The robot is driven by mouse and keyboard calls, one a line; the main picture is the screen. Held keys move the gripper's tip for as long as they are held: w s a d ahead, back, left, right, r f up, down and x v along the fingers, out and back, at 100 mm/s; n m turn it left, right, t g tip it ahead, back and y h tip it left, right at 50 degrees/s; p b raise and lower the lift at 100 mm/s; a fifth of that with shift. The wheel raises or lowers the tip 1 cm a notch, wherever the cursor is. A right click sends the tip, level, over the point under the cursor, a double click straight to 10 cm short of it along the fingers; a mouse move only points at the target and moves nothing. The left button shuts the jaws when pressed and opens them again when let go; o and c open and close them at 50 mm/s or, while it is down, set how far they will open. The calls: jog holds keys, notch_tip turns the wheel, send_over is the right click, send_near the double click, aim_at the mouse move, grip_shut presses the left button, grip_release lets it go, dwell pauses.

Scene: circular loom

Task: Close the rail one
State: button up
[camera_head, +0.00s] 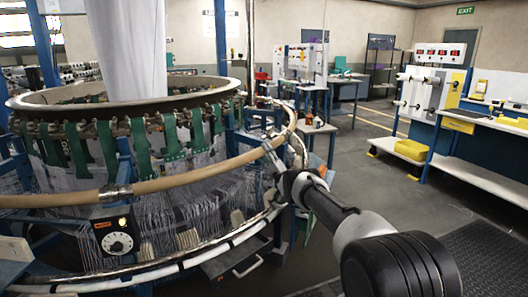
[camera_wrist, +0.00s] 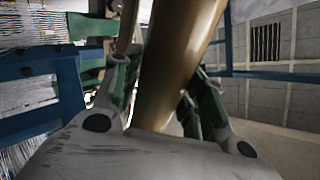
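The loom's tan rail (camera_head: 190,178) curves around the front of the circular loom at about the height of its green straps. A metal clamp (camera_head: 116,193) sits on it at the front. My gripper (camera_head: 272,155) is at the right side of the loom, at the rail, and its fingers are small and partly hidden there. In the wrist view the brown rail (camera_wrist: 180,65) runs between the two fingers of my gripper (camera_wrist: 160,85), with one finger on each side. Whether both fingers press on it is not clear.
The loom's lower ring (camera_head: 150,268) and a box with a dial (camera_head: 118,238) are at the front left. Blue-framed workbenches (camera_head: 480,125) with yellow bins (camera_head: 410,150) stand along the right. The grey floor between the loom and benches is open.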

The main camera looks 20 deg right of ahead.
jog(key=o, duration=0.5)
jog(key=shift+f+h, duration=0.3)
jog(key=shift+f, duration=0.45)
jog(key=shift+c, duration=0.2)
jog(key=shift+r, duration=0.15)
jog(key=v, duration=1.2)
